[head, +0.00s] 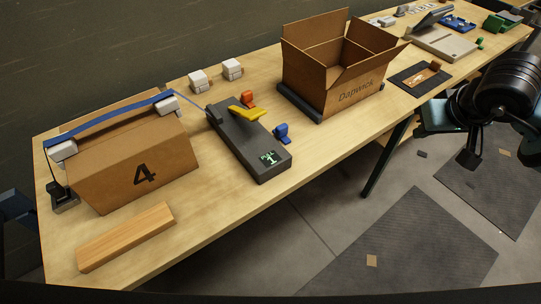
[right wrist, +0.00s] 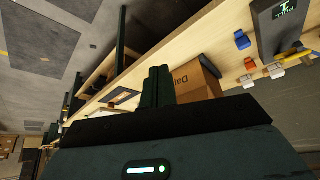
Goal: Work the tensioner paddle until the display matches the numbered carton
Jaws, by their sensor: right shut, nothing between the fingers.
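The tensioner (head: 245,140) is a dark, long box on the table with a yellow paddle (head: 248,114) on top. Its display (head: 269,158) reads 1 in green, with small lettering above. The numbered carton (head: 150,165), marked 4, stands to its left with a blue strap (head: 110,118) across its top. My right gripper (head: 424,118) is off the table's front edge at the right, well away from the paddle. Its fingers (right wrist: 158,75) are shut and empty. The tensioner end (right wrist: 283,20) shows at the wrist view's upper right. My left gripper is not seen.
An open carton (head: 345,85) stands right of the tensioner. A blue clip (head: 282,133) and an orange clip (head: 248,99) lie beside the tensioner. A wooden bar (head: 125,237) lies at the front left. White blocks (head: 198,80) stand behind. The floor in front is largely clear.

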